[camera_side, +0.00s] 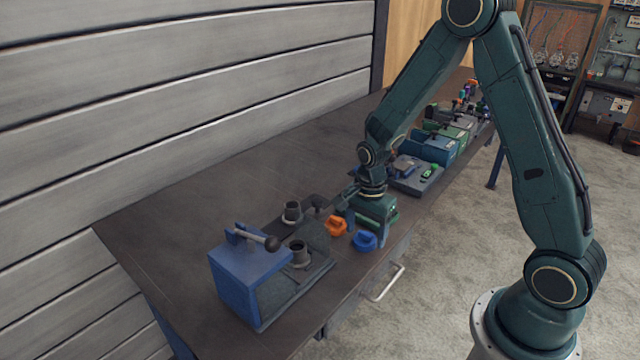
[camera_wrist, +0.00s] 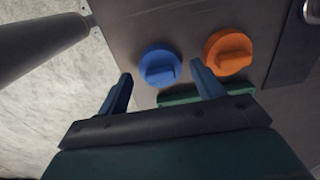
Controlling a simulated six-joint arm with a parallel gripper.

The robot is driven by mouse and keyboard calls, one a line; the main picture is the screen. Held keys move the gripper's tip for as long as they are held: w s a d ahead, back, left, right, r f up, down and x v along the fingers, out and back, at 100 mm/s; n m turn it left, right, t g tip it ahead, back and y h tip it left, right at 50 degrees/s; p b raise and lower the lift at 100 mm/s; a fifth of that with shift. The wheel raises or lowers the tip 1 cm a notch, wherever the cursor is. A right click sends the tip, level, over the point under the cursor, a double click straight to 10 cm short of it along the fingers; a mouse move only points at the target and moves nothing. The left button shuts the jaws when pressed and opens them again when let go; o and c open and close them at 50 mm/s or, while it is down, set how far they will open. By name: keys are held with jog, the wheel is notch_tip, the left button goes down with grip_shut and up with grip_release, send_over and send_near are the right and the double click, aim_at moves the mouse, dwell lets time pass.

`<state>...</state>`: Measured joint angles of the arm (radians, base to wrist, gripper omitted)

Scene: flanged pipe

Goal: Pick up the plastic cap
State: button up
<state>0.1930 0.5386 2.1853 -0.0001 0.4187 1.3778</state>
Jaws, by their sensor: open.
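Two plastic caps lie on the bench. The blue cap (camera_side: 365,240) is near the front edge, and the orange cap (camera_side: 336,226) lies to its left. Both have a raised grip bar. My gripper (camera_side: 367,226) points down just behind the blue cap, open and empty. In the wrist view, the blue cap (camera_wrist: 160,68) shows between and slightly beyond the two fingertips (camera_wrist: 161,72). The orange cap (camera_wrist: 228,52) is to the right, outside the right finger. I cannot tell the exact height of the fingertips above the bench.
A blue block with a lever (camera_side: 248,265) and a fixture with dark flanged pipe pieces (camera_side: 299,255) stand to the left. A green part (camera_wrist: 180,97) lies close behind the fingers. Grey and blue units (camera_side: 432,148) line the bench behind. A drawer handle (camera_side: 386,284) sticks out in front.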

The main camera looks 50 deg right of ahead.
jog(key=shift+f, duration=0.6)
jog(key=c, duration=0.7)
